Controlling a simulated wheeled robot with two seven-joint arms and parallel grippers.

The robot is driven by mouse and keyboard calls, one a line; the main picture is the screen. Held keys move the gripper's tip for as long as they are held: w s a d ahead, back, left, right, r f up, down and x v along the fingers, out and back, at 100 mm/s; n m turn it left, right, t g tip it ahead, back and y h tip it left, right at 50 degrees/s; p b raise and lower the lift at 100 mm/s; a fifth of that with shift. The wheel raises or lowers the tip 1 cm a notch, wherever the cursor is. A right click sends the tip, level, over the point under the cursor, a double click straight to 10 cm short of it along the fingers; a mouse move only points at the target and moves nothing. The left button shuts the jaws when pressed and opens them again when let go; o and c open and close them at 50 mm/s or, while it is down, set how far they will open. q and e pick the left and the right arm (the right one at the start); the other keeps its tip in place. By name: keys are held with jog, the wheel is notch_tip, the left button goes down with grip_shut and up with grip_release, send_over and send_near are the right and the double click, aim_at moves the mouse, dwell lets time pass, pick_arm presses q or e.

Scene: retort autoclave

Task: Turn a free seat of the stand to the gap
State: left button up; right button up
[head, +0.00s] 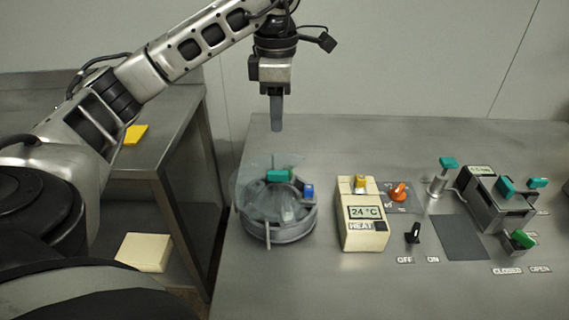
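The round grey stand (279,236) sits on the left part of the steel bench, with a clear, see-through cover (252,185) over much of it. A green block (278,176) shows at the top middle and a blue-topped piece (308,191) at its right rim. A pale piece shows dimly near the front of the stand. I cannot make out which seats are free or where the gap is. My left gripper (276,128) points down above and behind the green block, apart from it. Its fingers show as one narrow shape. My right gripper is out of view.
A cream heater box (362,237) reading 24 °C stands right of the stand, with an orange knob (398,192) and black switch (413,233) beyond. A steel unit (495,205) with green handles is at the far right. The bench's front middle is clear.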

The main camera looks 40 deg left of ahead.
aim_at(278, 172)
pick_arm(q)
notch_tip(278, 172, down, 14)
jog(key=shift+s+r, duration=0.1)
jog(key=shift+r, duration=0.15)
jog(key=shift+c, duration=0.3)
grip_shut()
